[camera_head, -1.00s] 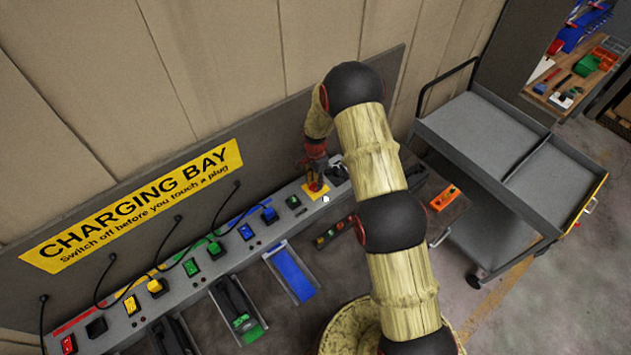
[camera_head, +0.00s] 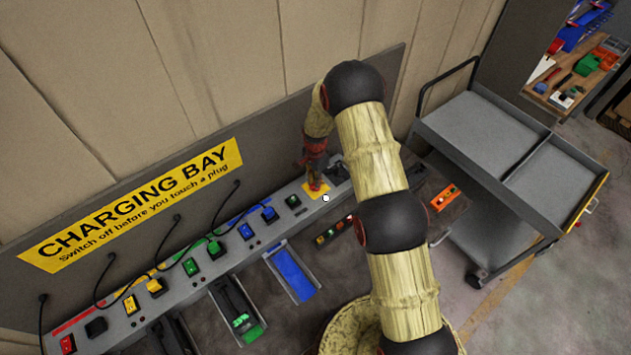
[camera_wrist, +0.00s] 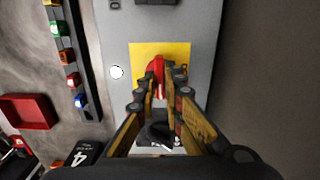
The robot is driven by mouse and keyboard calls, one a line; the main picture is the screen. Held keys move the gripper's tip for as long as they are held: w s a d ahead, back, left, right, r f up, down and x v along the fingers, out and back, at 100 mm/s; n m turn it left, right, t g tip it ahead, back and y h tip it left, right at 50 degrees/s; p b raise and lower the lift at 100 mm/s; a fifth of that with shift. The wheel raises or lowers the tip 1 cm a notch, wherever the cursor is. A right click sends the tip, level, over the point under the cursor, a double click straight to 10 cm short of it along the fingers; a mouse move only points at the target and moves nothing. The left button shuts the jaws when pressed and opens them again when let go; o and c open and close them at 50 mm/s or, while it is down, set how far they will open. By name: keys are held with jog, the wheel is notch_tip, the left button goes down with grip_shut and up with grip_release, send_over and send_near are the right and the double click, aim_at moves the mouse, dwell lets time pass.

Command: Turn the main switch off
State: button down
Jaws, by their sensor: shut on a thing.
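The main switch is a red handle (camera_wrist: 156,66) on a yellow plate (camera_wrist: 143,51) at the right end of the grey charging panel. In the wrist view my gripper (camera_wrist: 166,80) has its fingers on both sides of the red handle and is shut on it. The fingers hide part of the handle. In the head view the yellow plate (camera_head: 323,190) shows under my gripper (camera_head: 315,182). A round white lamp (camera_wrist: 117,72) sits beside the plate. I cannot tell the on or off marking.
A grey cart (camera_head: 480,135) stands to the right.

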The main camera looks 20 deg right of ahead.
jog(key=n+b, duration=0.4)
jog(key=n, duration=0.1)
jog(key=shift+f+b, duration=0.15)
jog(key=shift+b, duration=0.25)
jog(key=n+b, duration=0.3)
jog(key=n, duration=0.2)
jog(key=shift+n, duration=0.4)
jog(key=n+b, duration=0.2)
jog(key=n, duration=0.2)
jog(key=shift+n+b, duration=0.3)
jog(key=shift+n, duration=0.9)
jog(key=shift+r, duration=0.2)
jog(key=c, duration=1.9)
grip_release()
